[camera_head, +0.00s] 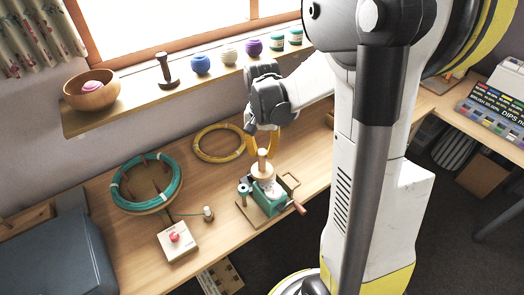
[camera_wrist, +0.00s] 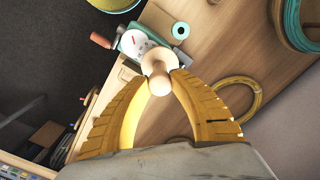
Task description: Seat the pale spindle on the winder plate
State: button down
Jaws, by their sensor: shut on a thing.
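The pale spindle (camera_head: 262,158) is a light wooden piece with a round flange and a narrow post. It is upright between the yellow fingers of my gripper (camera_head: 262,137). In the wrist view, my gripper (camera_wrist: 160,80) is closed around the spindle (camera_wrist: 158,62), with a fingertip on each side. The green winder (camera_head: 268,196) stands on a wooden base directly below. Its white winder plate (camera_wrist: 135,43) shows partly past the spindle's flange in the wrist view. The flange hides the rest, and I cannot tell whether the two touch.
The winder's crank has a red handle (camera_head: 298,207). A teal spool (camera_head: 243,190) stands beside the winder. A yellow coil (camera_head: 219,143), a basket with teal cord (camera_head: 146,184) and a red-button box (camera_head: 176,240) lie left. A dark spindle (camera_head: 166,70) and yarn balls line the sill.

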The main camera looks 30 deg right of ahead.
jog(key=shift+f, duration=0.3)
jog(key=c, duration=1.1)
grip_release()
jog(key=shift+r, duration=0.15)
notch_tip(320, 180, up, 12)
jog(key=shift+a, duration=0.1)
jog(key=s+a+f+n+t+b, duration=0.2)
jog(key=s+a+n+t+b, duration=0.1)
jog(key=s+a+n+t, duration=0.4)
jog(key=s+a+n, duration=0.1)
jog(key=s+a, duration=0.2)
jog(key=a, duration=0.3)
jog(key=shift+s+a+f+n, duration=0.15)
jog(key=shift+s+f+n, duration=0.15)
jog(key=shift+s+f, duration=0.1)
